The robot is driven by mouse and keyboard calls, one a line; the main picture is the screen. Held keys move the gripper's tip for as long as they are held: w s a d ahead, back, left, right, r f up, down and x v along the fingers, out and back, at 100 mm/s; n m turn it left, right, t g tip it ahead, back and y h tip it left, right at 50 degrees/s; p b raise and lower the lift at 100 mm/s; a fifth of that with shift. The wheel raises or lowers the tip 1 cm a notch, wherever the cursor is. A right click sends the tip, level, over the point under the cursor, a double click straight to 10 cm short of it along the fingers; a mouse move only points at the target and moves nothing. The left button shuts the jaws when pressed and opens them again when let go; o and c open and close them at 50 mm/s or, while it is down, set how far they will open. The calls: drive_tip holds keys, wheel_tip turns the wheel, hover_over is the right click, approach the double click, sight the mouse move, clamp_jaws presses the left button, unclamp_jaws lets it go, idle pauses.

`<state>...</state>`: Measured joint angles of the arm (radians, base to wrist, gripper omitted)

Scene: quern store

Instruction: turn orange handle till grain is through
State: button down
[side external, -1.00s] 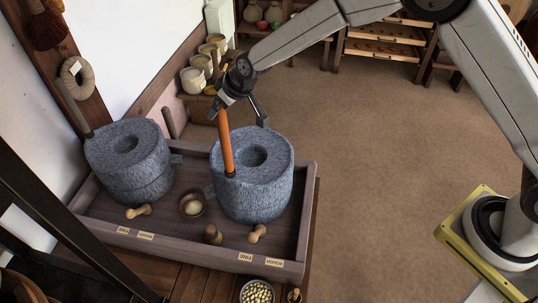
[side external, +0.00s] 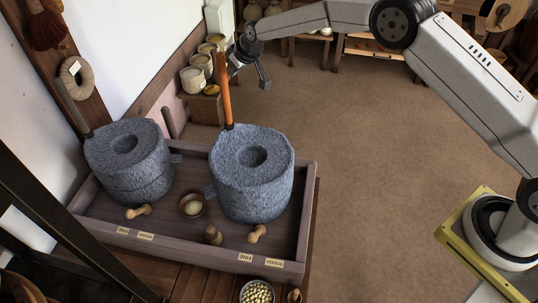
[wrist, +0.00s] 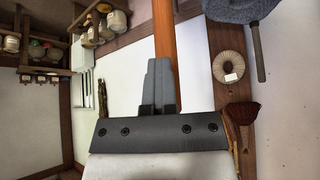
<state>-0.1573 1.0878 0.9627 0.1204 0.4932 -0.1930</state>
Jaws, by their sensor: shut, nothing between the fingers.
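The orange handle (side external: 226,98) stands upright, leaning slightly left, at the back left of the right grey stone quern (side external: 252,190). The quern's central hole looks dark, and I cannot make out grain in it. My gripper (side external: 231,71) is beside the upper part of the handle. In the wrist view my gripper's fingers (wrist: 158,84) are shut together and empty, with the orange handle (wrist: 165,35) just beyond them, not between them. I cannot tell whether they touch it. A small bowl (side external: 183,212) with pale contents sits in the tray, left of this quern.
A second quern (side external: 128,180) with a dark handle stands at the tray's left. The wooden tray (side external: 305,210) holds small wooden pegs. A bowl of pale grains (side external: 257,293) stands in front. Jars (side external: 192,82) line the wall behind. Open floor lies right.

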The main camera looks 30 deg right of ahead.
drive_tip(key=shift+w+d, duration=0.15)
drive_tip(key=shift+w, duration=1.1)
drive_tip(key=shift+w+d, duration=0.15)
drive_tip(key=shift+w, duration=1.05)
drive_tip(key=shift+d, duration=0.1)
drive_tip(key=c, duration=1.1)
unclamp_jaws()
drive_tip(key=shift+r, duration=0.1)
